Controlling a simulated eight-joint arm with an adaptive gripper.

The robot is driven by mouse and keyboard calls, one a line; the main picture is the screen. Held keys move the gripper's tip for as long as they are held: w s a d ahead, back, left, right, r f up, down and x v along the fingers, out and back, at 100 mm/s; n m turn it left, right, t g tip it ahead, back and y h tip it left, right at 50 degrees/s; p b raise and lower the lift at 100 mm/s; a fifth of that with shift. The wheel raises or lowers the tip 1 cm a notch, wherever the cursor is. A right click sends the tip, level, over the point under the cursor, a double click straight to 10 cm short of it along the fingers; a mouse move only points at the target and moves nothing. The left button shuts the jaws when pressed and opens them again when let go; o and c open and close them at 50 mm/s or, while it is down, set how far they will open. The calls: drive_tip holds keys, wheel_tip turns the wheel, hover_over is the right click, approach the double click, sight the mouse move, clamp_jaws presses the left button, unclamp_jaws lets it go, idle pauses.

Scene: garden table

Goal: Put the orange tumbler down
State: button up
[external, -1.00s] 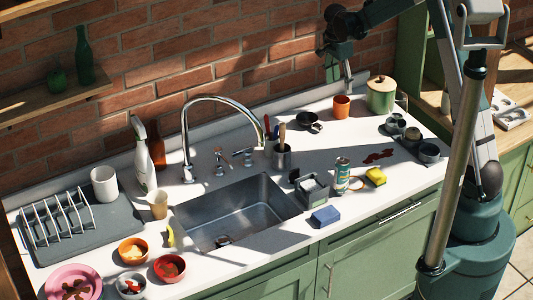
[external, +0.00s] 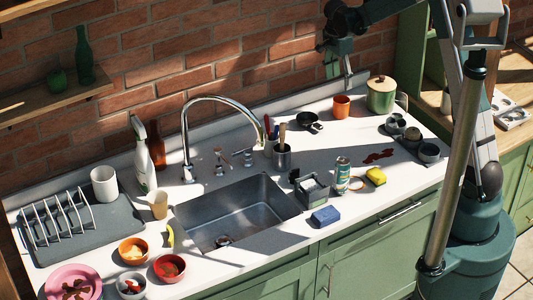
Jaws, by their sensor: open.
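The orange tumbler (external: 342,107) stands upright on the white countertop near the brick wall, left of the green lidded canister. My gripper (external: 348,78) is open and empty just above the tumbler, apart from it. Its fingers point down and are small in this view.
The green canister (external: 381,95) stands close to the tumbler's right. A small dark pan (external: 308,120) lies to its left. Countertop in front of the tumbler is clear.

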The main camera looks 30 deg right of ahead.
drive_tip(key=s+a+r+n+t, duration=0.2)
drive_tip(key=s+r+n, duration=0.2)
drive_tip(key=s+r, duration=0.5)
drive_tip(key=s+a+r+n+t, duration=0.1)
drive_tip(key=s+a+r+n, duration=0.3)
drive_tip(key=s+r, duration=0.55)
drive_tip(key=s+a+n+t+y, duration=0.1)
drive_tip(key=s+n+t, duration=0.3)
drive_tip(key=s+n, duration=0.6)
drive_tip(key=s+a, duration=0.1)
drive_tip(key=s, duration=1.1)
drive_tip(key=shift+s+a, duration=0.2)
drive_tip(key=shift+s, duration=0.15)
wheel_tip(320, 180, down, 10)
drive_tip(key=b, duration=1)
drive_tip(key=shift+f+b, duration=0.2)
drive_tip(key=shift+b, duration=0.15)
